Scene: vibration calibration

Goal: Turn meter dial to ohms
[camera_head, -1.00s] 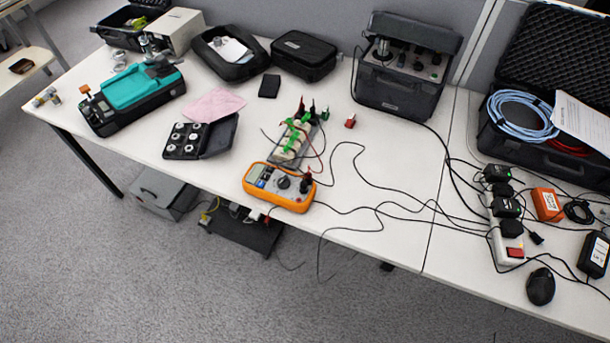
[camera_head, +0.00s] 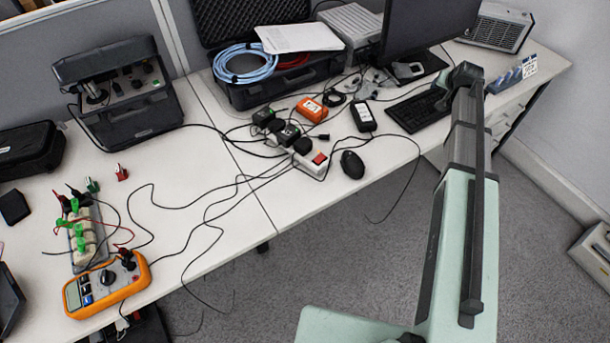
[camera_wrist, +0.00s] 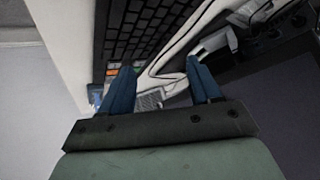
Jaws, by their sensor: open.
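The orange multimeter (camera_head: 107,286) lies on the table at the lower left of the head view, near the front edge. Its round dark dial (camera_head: 107,277) faces up, but its markings are too small to read. Leads plug into its right end. My gripper (camera_wrist: 158,80) shows in the wrist view with two blue fingers apart and nothing between them. It is over the keyboard side of the table, far to the right of the meter. In the head view my arm rises at the right and its end is near the keyboard (camera_head: 418,112).
A power strip (camera_head: 312,163) with adapters, a mouse (camera_head: 352,163) and loose black cables lie between my arm and the meter. A component board (camera_head: 87,238) with green clips stands just behind the meter. A monitor (camera_head: 425,28) stands behind the keyboard.

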